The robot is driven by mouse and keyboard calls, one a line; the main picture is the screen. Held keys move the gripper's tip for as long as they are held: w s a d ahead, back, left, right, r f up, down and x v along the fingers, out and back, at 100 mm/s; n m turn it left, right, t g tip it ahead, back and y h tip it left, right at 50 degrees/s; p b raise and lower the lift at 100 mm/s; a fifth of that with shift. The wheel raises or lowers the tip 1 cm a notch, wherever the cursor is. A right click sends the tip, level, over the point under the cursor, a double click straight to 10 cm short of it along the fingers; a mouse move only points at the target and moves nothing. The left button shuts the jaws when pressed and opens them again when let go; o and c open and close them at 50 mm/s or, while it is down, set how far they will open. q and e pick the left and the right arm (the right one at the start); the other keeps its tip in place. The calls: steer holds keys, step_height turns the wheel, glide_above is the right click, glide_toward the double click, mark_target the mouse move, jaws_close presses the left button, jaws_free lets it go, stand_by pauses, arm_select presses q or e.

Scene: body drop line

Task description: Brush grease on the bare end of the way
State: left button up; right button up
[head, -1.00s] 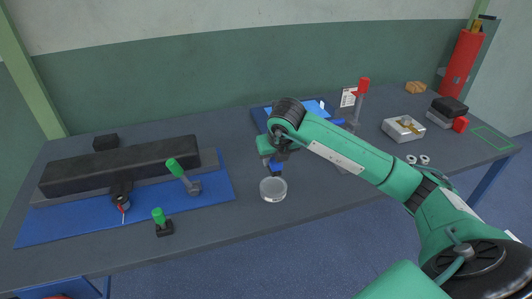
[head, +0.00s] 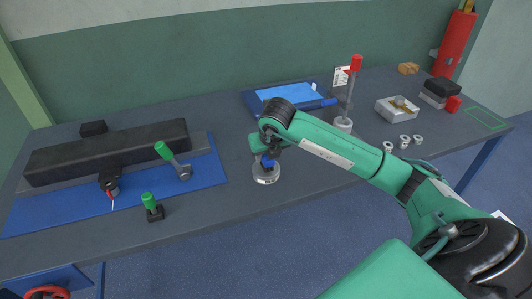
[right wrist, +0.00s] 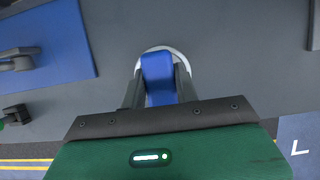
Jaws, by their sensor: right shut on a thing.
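My right gripper (head: 264,155) is shut on a blue-handled thing, likely the brush (head: 267,161). Its handle also shows between the fingers in the right wrist view (right wrist: 158,78). It stands over a round, pale tin (head: 266,178), with its lower end at or in the tin; the bristles are hidden. The tin's rim shows behind the handle in the right wrist view. My left gripper is not in view.
A blue tray (head: 285,97), a red-topped post (head: 351,90), a metal box (head: 396,108) and several small rings lie to the right. Bench around the tin is clear.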

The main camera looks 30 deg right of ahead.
steer(key=shift+f+b, duration=0.45)
steer(key=shift+f, duration=0.05)
stand_by(0.8)
steer(key=shift+f, duration=0.1)
stand_by(1.6)
steer(key=shift+r+p, duration=1.45)
steer(key=shift+r, duration=2.15)
